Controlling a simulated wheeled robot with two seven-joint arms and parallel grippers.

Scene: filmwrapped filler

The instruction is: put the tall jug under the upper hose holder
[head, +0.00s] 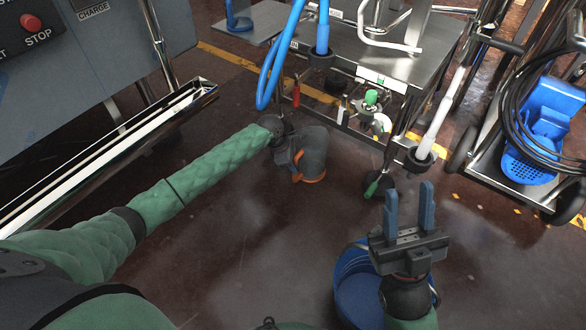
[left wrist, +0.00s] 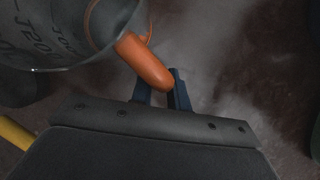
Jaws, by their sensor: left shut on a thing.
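In the left wrist view a translucent grey jug (left wrist: 55,40) with dark markings has an orange handle (left wrist: 145,62). My left gripper (left wrist: 163,92) is shut on this handle, its dark blue fingers partly hidden behind it. In the head view the left gripper (head: 297,160) is at the end of the green-sleeved arm, over the floor in front of the steel cart. A grey body with orange at its lower edge shows there; jug and gripper are hard to tell apart. My right gripper (head: 409,208) is open and empty. I cannot tell which fitting is the upper hose holder.
The steel cart (head: 440,50) has a dark ring (head: 321,58) with blue hose and a dark cup (head: 420,158) at a white wand's end. A blue bucket (head: 357,292) stands below my right gripper. A blue container (head: 538,140) sits on the right trolley. The centre floor is clear.

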